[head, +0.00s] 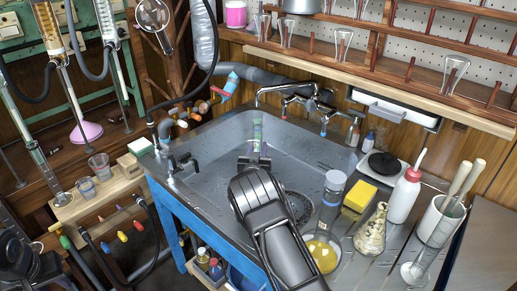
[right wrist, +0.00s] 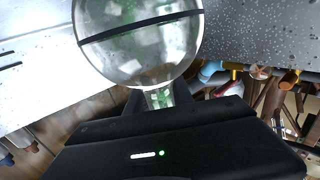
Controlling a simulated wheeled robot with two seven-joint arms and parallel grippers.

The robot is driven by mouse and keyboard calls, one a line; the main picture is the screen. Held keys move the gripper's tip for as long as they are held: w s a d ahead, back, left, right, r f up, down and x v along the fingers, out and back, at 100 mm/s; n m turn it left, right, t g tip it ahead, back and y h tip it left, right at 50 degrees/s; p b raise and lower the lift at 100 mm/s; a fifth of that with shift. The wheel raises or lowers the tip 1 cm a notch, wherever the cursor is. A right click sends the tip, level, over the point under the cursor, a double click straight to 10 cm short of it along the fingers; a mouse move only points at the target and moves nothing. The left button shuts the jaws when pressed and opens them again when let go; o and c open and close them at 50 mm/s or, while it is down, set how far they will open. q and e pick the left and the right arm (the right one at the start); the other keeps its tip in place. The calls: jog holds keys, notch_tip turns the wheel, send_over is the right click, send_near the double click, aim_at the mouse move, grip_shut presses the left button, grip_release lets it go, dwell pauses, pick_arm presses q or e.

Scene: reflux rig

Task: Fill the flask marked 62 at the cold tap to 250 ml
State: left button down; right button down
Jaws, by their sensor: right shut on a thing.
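My right gripper (head: 254,160) is over the grey sink basin (head: 215,150) and is shut on the neck of a clear glass flask. In the right wrist view the flask (right wrist: 138,45) has a round bulb with a black band and a narrow neck. I cannot read a number or make out a liquid level on it. In the head view only a small greenish part of the flask (head: 257,130) shows, just beyond the gripper. A metal tap spout (head: 258,100) is close above it. A second spout (head: 323,130) is to the right. I cannot tell which is cold. My left gripper is not seen.
Glassware stands on the wooden shelf (head: 385,75) above. Beakers (head: 99,166) are on the left. The sink's left part is clear.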

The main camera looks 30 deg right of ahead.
aim_at(259, 125)
jog(key=shift+f+b, duration=0.2)
jog(key=shift+b, duration=0.2)
jog(key=c, duration=1)
grip_release()
jog(key=shift+c, duration=0.2)
jog(key=shift+r, duration=0.1)
notch_tip(259, 125, up, 10)
jog(key=shift+f+p, duration=0.1)
jog(key=shift+p, duration=0.4)
